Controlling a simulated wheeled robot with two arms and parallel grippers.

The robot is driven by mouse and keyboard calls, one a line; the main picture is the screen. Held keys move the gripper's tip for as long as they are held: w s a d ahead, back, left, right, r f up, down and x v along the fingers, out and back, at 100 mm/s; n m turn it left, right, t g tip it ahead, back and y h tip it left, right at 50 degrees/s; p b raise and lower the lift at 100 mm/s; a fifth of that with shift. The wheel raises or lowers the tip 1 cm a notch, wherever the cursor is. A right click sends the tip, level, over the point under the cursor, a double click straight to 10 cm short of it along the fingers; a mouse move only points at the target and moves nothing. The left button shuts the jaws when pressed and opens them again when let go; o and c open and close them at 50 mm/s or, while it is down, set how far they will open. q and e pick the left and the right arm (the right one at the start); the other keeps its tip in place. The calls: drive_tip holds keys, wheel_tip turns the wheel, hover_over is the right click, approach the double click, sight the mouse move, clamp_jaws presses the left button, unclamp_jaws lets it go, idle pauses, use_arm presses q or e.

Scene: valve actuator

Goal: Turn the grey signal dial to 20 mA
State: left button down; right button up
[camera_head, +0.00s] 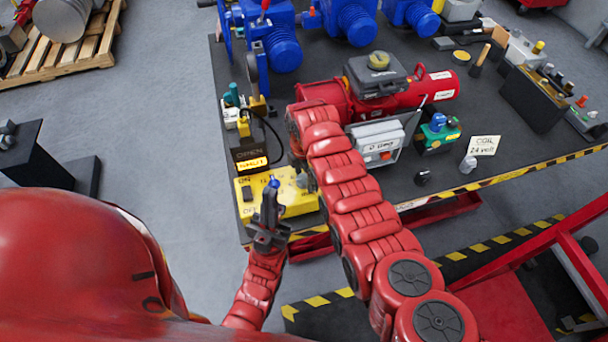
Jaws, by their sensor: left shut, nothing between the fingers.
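A yellow box (289,203) with ON and OFF lettering and a dark switch (247,193) sits at the table's near left corner. My left gripper (271,188) is shut and empty, pointing up the picture over the front of this box. A small blue spot shows at its tips; I cannot tell whether it touches the box. The grey signal dial cannot be made out clearly; my left gripper and right arm cover parts of the box face.
A grey box (378,137) stands right of my right arm. An OPEN/SHUT indicator (251,163) stands behind the yellow box. Blue actuators (283,49) line the back. A white sign (484,145) stands near the table's striped front edge. Bare tabletop (400,188) shows nearby.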

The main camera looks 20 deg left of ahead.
clamp_jaws()
drive_tip(key=shift+w+f+m+b, duration=0.1)
drive_tip(key=shift+f+m+b, duration=0.05)
drive_tip(key=shift+m+b, duration=0.85)
drive_tip(key=m+b, duration=0.6)
drive_tip(key=b, duration=0.1)
drive_tip(key=shift+f, duration=0.1)
drive_tip(key=m+b, duration=0.2)
drive_tip(key=shift+m, duration=0.4)
drive_tip(key=m, duration=0.1)
drive_tip(key=m+b, duration=0.1)
drive_tip(key=m, duration=0.1)
drive_tip(key=shift+s+r+m, duration=0.2)
drive_tip(key=shift+r+m, duration=0.1)
drive_tip(key=m, duration=1.1)
drive_tip(key=shift+a+m, duration=0.1)
drive_tip(key=shift+m, duration=0.3)
drive_tip(key=m, duration=0.5)
drive_tip(key=shift+m, duration=0.3)
